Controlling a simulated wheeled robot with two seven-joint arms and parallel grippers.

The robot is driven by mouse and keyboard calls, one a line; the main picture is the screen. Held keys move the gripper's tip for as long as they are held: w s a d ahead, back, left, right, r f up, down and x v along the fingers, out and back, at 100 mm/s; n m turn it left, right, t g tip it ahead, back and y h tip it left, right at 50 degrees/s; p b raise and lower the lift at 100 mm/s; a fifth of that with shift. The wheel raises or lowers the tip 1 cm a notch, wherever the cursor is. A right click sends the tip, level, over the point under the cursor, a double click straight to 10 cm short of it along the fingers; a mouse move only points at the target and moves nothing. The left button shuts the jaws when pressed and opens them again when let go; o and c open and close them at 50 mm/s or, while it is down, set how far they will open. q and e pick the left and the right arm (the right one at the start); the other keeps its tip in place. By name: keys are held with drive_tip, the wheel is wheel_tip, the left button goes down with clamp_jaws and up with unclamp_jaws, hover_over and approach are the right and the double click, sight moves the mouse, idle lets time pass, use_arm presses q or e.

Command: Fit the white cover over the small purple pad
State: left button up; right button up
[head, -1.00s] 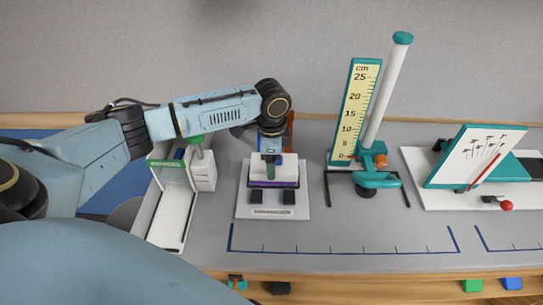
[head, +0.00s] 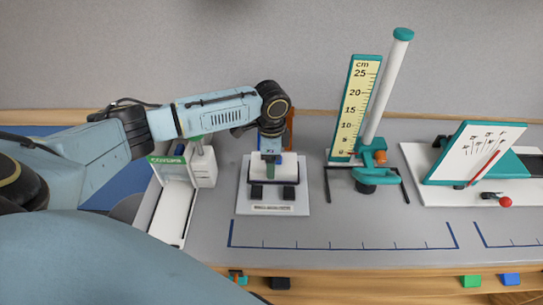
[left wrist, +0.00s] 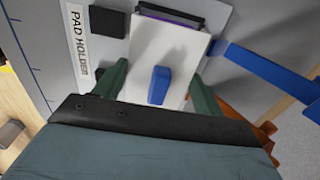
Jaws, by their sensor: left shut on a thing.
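The white cover (left wrist: 182,45) is a flat white piece with a blue knob (left wrist: 159,85). My left gripper (left wrist: 160,78) has its green fingers on both sides of the cover and is shut on it. In the left wrist view a thin strip of the purple pad (left wrist: 165,18) shows past the cover's far edge, inside a dark frame. In the head view the cover (head: 288,165) and my left gripper (head: 270,168) are over the white pad holder plate (head: 246,200). The purple pad is hidden there. My right gripper is not in view.
Two black blocks (head: 288,192) stand on the holder plate. A white device with a green label (head: 165,160) stands close on the left. A ruler stand (head: 357,105) with a slanted white tube is on the right. The grey table in front is clear.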

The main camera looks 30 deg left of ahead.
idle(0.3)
use_arm(q)
drive_tip(key=o, duration=1)
drive_tip(key=shift+o, duration=0.2)
wheel_tip(320, 180, up, 13)
drive_tip(key=shift+r, duration=0.15)
